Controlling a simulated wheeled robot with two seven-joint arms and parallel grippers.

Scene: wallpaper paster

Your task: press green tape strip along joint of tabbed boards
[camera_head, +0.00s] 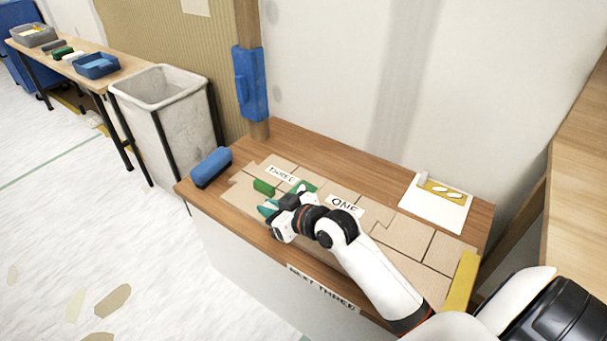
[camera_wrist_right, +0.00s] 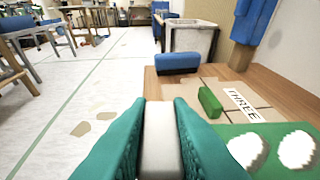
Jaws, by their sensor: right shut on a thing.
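Tan tabbed boards (camera_head: 402,231) lie fitted together on the wooden table, with thin dark joints between them. White labels read THREE (camera_head: 281,174) and ONE (camera_head: 345,206). A small green block (camera_head: 263,187) lies on the boards near the THREE label; it also shows in the wrist view (camera_wrist_right: 210,102). A flat green piece with white round patches (camera_wrist_right: 240,138) lies nearby, partly hidden by my gripper in the head view. My right gripper (camera_head: 268,209) is low over the boards' front edge. Its teal fingers are shut on a pale grey block (camera_wrist_right: 159,140). My left gripper is out of view.
A blue block (camera_head: 211,167) sits at the table's left corner. A white card with a yellow panel (camera_head: 437,197) lies at the back right, and a yellow strip (camera_head: 461,284) at the right end. A blue-wrapped post (camera_head: 250,82) rises behind. A grey bin (camera_head: 166,110) stands left.

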